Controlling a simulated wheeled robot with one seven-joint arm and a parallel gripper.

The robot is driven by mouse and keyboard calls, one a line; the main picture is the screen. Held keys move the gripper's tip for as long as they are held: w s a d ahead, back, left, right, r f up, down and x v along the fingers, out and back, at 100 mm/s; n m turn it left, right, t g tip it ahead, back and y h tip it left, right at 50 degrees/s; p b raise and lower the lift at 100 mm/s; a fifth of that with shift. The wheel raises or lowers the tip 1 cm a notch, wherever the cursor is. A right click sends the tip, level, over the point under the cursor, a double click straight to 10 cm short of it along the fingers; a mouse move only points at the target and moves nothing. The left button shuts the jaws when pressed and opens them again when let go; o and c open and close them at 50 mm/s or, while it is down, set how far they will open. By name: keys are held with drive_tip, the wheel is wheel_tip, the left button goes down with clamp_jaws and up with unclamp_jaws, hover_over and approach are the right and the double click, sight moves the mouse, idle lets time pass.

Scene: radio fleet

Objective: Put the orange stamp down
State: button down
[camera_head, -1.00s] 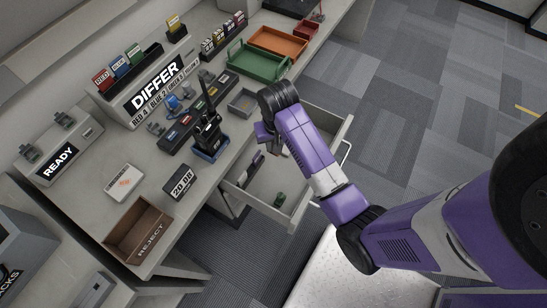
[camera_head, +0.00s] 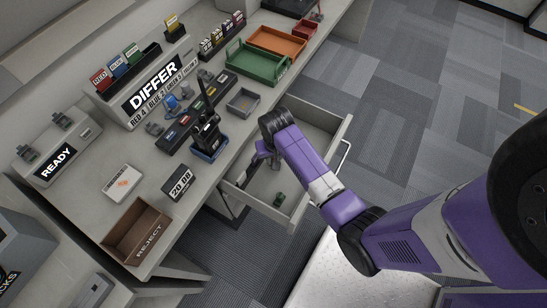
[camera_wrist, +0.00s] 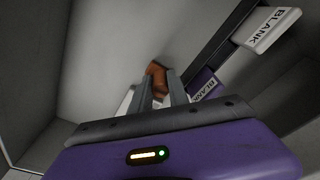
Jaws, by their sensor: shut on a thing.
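The orange stamp (camera_wrist: 156,70) shows at the fingertips of my gripper (camera_wrist: 160,88) in the wrist view. The gripper is shut on it, and the fingers hide part of it. In the head view my gripper (camera_head: 272,160) is low in the open drawer (camera_head: 304,145), at its left part, mostly behind my own wrist. The stamp cannot be made out there. In the wrist view the pale drawer floor (camera_wrist: 105,55) lies beyond the stamp; whether the stamp touches it I cannot tell.
Tags marked BLANK (camera_wrist: 272,28) stand along a dark strip right of the fingers. A small green item (camera_head: 279,199) lies at the drawer's near end. A radio (camera_head: 207,140) stands on the bench, near a grey tray (camera_head: 242,103) and a REJECT box (camera_head: 138,231).

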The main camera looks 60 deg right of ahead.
drive_tip(key=shift+f, duration=0.15)
drive_tip(key=c, duration=1.3)
unclamp_jaws()
drive_tip(key=shift+o, duration=0.2)
wheel_tip(320, 180, up, 12)
drive_tip(key=s+a, duration=0.1)
drive_tip(key=s+a+n+t, duration=0.4)
drive_tip(key=s+a+t, duration=0.4)
drive_tip(key=a, duration=0.4)
drive_tip(key=s+a+r+n+t, duration=0.1)
drive_tip(key=s+a+r+t, duration=0.1)
drive_tip(key=r, duration=0.5)
drive_tip(key=s+a+r+n+t, duration=0.2)
drive_tip(key=s+r, duration=0.3)
drive_tip(key=r, duration=0.1)
drive_tip(key=s+a+r+n+t+y, duration=0.1)
drive_tip(key=s+r+t, duration=0.1)
drive_tip(key=s+r, duration=0.2)
wheel_tip(320, 180, up, 4)
drive_tip(key=shift+s+a+f+n+p, duration=0.2)
drive_tip(key=shift+a+n+p, duration=0.1)
drive_tip(key=shift+a+p, duration=0.1)
